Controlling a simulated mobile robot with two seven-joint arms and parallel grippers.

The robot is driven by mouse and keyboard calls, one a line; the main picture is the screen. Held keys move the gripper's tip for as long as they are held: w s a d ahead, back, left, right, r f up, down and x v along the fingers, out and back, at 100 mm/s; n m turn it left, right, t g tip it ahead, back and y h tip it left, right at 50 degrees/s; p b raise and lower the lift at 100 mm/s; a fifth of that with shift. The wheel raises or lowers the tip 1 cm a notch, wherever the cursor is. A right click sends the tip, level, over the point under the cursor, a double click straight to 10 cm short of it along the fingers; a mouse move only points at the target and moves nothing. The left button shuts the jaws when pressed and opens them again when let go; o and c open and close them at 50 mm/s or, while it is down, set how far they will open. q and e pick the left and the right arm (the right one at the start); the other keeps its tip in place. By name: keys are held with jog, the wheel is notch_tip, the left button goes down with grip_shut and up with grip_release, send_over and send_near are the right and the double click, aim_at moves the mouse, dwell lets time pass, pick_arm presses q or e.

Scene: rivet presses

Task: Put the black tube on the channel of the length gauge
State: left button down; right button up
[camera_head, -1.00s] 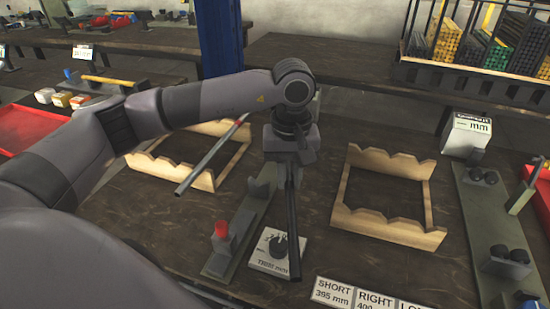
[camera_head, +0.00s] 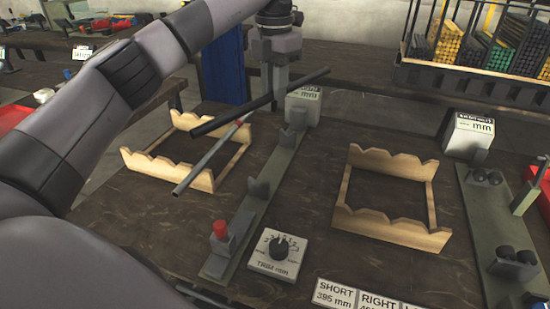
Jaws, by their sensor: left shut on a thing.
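My left gripper (camera_head: 273,94) is shut on the black tube (camera_head: 228,118) near its middle. The tube is held in the air, tilted, its right end higher in the picture, in front of the far end of the left wooden rack (camera_head: 196,181). My right gripper is not in view.
A green base with a red button (camera_head: 220,228) stands mid-table beside a trim dial box (camera_head: 277,254). An empty wooden rack (camera_head: 390,228) lies right of it. Length signs (camera_head: 333,293) sit in front.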

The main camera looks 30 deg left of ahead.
pick_arm(q)
jog(key=f+n, duration=0.1)
jog(key=f, duration=0.5)
jog(key=a+f+n+b, duration=0.1)
jog(key=f+n, duration=0.1)
jog(key=f, duration=0.4)
jog(key=f+n+b, duration=0.1)
jog(key=f, duration=0.4)
jog(key=shift+w+a+f+n, duration=0.1)
jog(key=shift+a+f+n, duration=0.05)
jog(key=shift+f+n, duration=0.2)
jog(key=shift+f, duration=0.1)
jog(key=shift+f, duration=0.1)
jog(key=c, duration=1)
grip_release()
jog(key=shift+c, duration=0.2)
